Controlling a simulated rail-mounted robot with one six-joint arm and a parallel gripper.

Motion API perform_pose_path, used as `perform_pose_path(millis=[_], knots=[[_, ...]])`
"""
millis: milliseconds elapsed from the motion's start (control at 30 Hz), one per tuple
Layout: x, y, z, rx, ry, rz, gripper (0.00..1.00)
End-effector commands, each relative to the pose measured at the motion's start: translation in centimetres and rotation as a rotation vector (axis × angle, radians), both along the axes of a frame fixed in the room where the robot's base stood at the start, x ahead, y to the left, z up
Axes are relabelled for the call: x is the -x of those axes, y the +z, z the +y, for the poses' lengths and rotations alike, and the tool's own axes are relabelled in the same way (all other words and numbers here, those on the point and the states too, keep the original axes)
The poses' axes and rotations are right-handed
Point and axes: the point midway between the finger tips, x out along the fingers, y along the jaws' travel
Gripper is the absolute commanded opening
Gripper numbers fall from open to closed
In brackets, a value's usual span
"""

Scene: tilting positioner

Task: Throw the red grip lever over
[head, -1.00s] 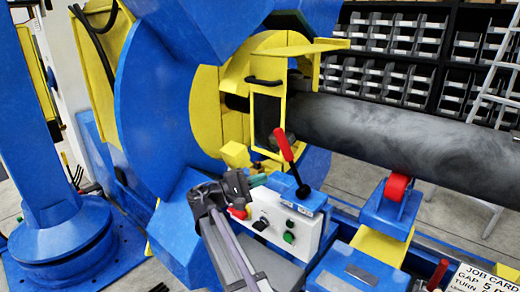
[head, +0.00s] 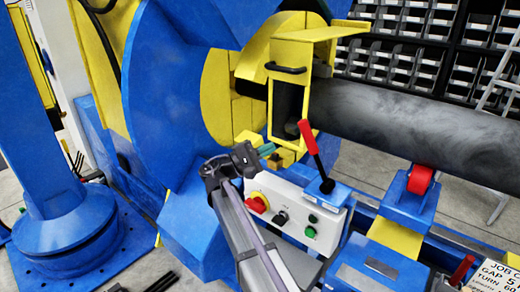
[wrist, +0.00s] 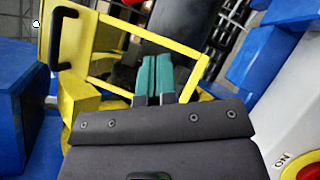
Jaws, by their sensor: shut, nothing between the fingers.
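The lever cannot be made out in the wrist view.
A yellow frame with a black handle (head: 287,68) stands behind the lever. A large grey pipe (head: 400,125) runs right over a red roller (head: 420,180). The box front carries a red knob (head: 258,202) and a green button (head: 311,232).

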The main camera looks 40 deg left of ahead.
Motion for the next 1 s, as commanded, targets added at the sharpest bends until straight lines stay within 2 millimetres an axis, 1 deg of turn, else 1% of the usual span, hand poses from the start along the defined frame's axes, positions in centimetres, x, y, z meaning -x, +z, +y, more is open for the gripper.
perform_pose_path(millis=[33, 200, 300, 433, 533, 867, 1000], knots=[[-1.0, 0.7, -0.5, 0.0, -0.002, 0.0, 0.0], [-4.2, 1.7, -1.9, 0.0, -0.002, 0.0, 0.0], [-4.5, 2.7, -3.6, 0.001, 0.0, 0.0, 0.0], [-5.0, 3.2, -4.7, -0.001, -0.001, 0.0, 0.0], [-5.1, 3.3, -5.1, 0.0, 0.0, 0.0, 0.0], [-5.2, 3.3, -5.1, 0.0, 0.0, 0.001, 0.0], [-5.6, 3.6, -5.7, -0.014, -0.008, 0.002, 0.0]])
